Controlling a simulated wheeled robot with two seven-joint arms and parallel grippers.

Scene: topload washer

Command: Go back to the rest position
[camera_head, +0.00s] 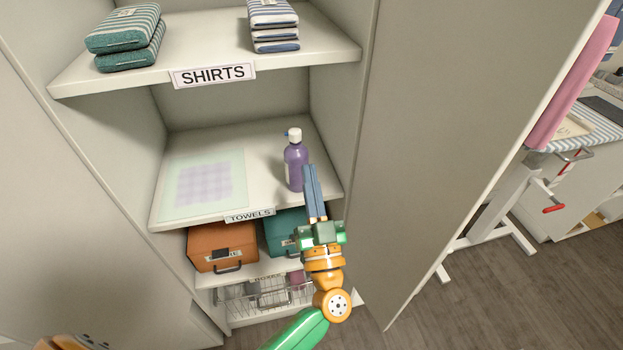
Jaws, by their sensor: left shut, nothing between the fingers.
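My left gripper (312,192) is shut and empty, its two blue fingers pressed together. It points up and into the cabinet, in front of the TOWELS shelf (262,147). A purple bottle (292,165) with a white cap stands upright on that shelf, just behind and left of the fingertips. In this one view I cannot tell whether the fingers touch the bottle. My left arm comes up from the bottom of the picture. My right gripper is not in view.
A pale green mat (204,184) lies left of the bottle. Folded shirts (124,37) rest on the SHIRTS shelf (220,50) above. An orange box (221,245), a teal box (283,232) and a wire basket (258,297) sit below.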

